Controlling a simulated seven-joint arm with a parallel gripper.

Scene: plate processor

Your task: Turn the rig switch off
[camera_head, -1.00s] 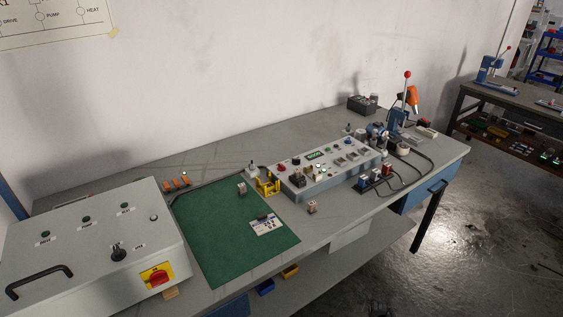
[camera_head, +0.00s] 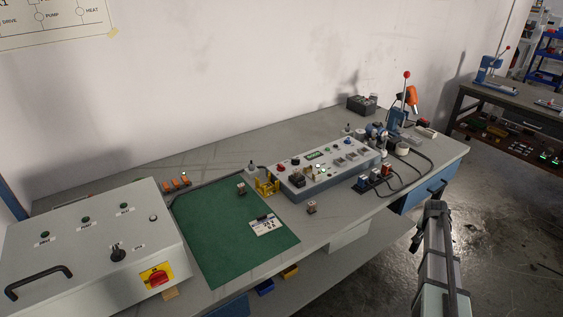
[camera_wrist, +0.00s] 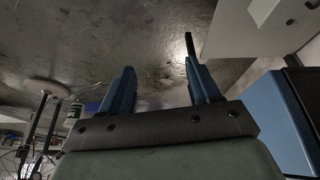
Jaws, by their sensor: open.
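A red rotary switch on a yellow plate (camera_head: 156,276) sits on the front right of the grey control box (camera_head: 60,240) in the head view. A black selector knob (camera_head: 118,254) is on the same box. A grey console (camera_head: 325,178) with buttons, small switches and a lit green display stands on the bench further right. I cannot read which one is the rig switch. My gripper (camera_wrist: 160,85) is open and empty in the wrist view, its two blue fingers apart over the floor. In the head view my arm is at the lower right, beyond the bench's front edge, away from both panels.
A green mat (camera_head: 225,240) with a small card (camera_head: 266,225) lies between box and console. A yellow holder (camera_head: 267,185), cables and a red-knobbed lever press (camera_head: 405,100) stand along the bench. A blue drawer (camera_wrist: 265,115) is close right of my gripper.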

